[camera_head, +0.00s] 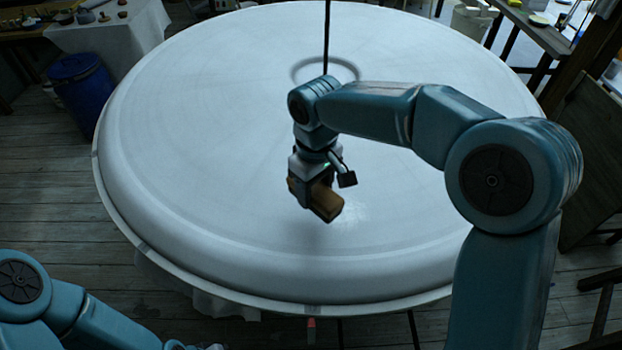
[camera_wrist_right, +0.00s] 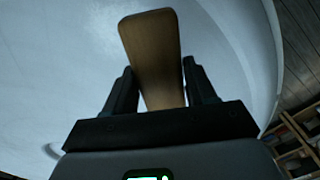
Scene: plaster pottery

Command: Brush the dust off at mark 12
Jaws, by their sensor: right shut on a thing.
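A wide white plaster disc (camera_head: 200,130) with a raised, rounded edge fills the middle of the head view. My right gripper (camera_head: 314,188) is over the near half of the disc, pointing down. It is shut on a brown wooden block-like tool, likely the brush (camera_head: 326,203). In the right wrist view the brush (camera_wrist_right: 153,45) stands between the two dark fingers (camera_wrist_right: 158,88), with the pale disc behind it. No bristles show, and I cannot tell whether the brush touches the plaster. No readable number 12 shows. My left arm enters at the lower left; its fingers are out of frame.
A thin dark rod (camera_head: 327,40) rises at the disc's centre inside a faint ring. A blue barrel (camera_head: 82,87) and a cloth-covered table with pottery (camera_head: 105,32) stand at the back left. A wooden panel (camera_head: 590,150) leans at the right. The disc's left half is clear.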

